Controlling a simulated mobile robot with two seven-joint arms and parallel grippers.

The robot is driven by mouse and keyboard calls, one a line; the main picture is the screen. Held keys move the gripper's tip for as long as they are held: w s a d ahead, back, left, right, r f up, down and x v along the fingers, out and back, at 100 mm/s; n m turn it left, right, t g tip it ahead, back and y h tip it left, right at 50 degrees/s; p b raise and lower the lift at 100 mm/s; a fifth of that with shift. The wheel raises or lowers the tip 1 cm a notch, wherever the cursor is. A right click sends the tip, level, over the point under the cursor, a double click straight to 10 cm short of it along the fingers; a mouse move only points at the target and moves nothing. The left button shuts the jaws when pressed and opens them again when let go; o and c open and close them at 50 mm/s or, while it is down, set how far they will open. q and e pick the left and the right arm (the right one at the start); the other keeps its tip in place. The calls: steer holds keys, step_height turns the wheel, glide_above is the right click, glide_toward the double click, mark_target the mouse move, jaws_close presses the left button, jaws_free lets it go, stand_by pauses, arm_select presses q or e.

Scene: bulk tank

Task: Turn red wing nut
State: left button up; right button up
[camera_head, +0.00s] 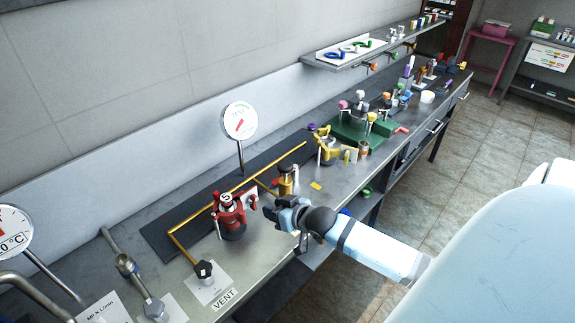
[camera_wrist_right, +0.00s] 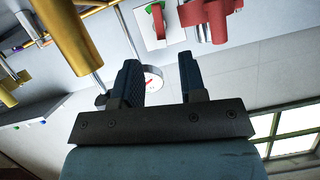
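A red fitting (camera_head: 232,216) with a round white-marked top stands on the bench at the centre left; it also shows at the top of the right wrist view (camera_wrist_right: 208,14). I cannot tell which of its red parts is the wing nut. A small white plate (camera_head: 250,196) with a red mark is at its right side. My right gripper (camera_head: 270,211) is just right of the red fitting, apart from it. In the right wrist view its two dark fingers (camera_wrist_right: 160,80) are apart with nothing held between them. My left gripper is not in view.
A yellow cylinder (camera_head: 286,181) stands just behind my right gripper, and a yellow pipe (camera_head: 200,210) runs along the bench. A round gauge (camera_head: 239,121) rises behind. A black knob (camera_head: 204,270) and VENT label (camera_head: 224,298) are in front. A green tray (camera_head: 352,135) lies farther right.

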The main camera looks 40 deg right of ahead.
steer(key=v, duration=0.5)
steer(key=shift+s+r, duration=0.1)
steer(key=shift+s, duration=0.05)
steer(key=s+a+f+n+g, duration=0.1)
steer(key=s+a+f, duration=0.6)
steer(key=a, duration=0.2)
steer(key=s+a+f+n+g+y, duration=0.1)
steer(key=s+a+f+n, duration=0.1)
steer(key=s+a+f, duration=0.5)
steer(key=s+a, duration=0.1)
steer(key=a, duration=0.1)
steer(key=shift+a, duration=0.25)
steer(key=shift+o, duration=0.4)
